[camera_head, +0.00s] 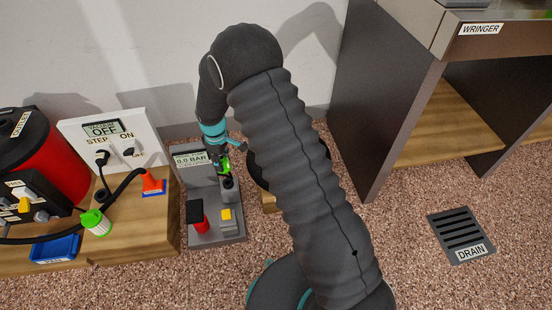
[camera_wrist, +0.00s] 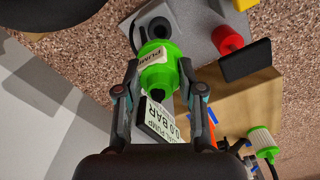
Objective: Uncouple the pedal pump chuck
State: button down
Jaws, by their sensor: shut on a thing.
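The green pump chuck (camera_wrist: 158,78) bears a white label reading PUMP in the wrist view. My gripper (camera_wrist: 159,68) is shut on it, with one finger on each side. The chuck's far end meets a grey socket post (camera_wrist: 155,22); the exact seating is hard to tell. In the head view, the chuck (camera_head: 226,165) shows as a small green patch under my gripper (camera_head: 222,152), above the post (camera_head: 229,190) on the grey pedal pump (camera_head: 216,235).
A black-topped red pedal (camera_head: 197,216) and a yellow button (camera_head: 227,214) sit on the pump base. Left stand a wooden bench (camera_head: 150,235), a switch panel (camera_head: 117,143) and a red vacuum (camera_head: 65,160). My arm hides part of a black round object (camera_head: 258,172). Floor near the drain (camera_head: 460,235) is free.

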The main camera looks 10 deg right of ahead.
aim_at(222, 158)
jog(key=shift+f, duration=0.1)
jog(key=shift+f+b, duration=1.9)
jog(key=shift+f, duration=0.9)
jog(key=shift+f+b, duration=1.15)
jog(key=shift+f, duration=0.35)
jog(key=c, duration=0.6)
grip_release()
jog(key=shift+c, duration=0.2)
notch_tip(222, 158, up, 12)
jog(key=shift+f, duration=0.1)
dwell(0.5)
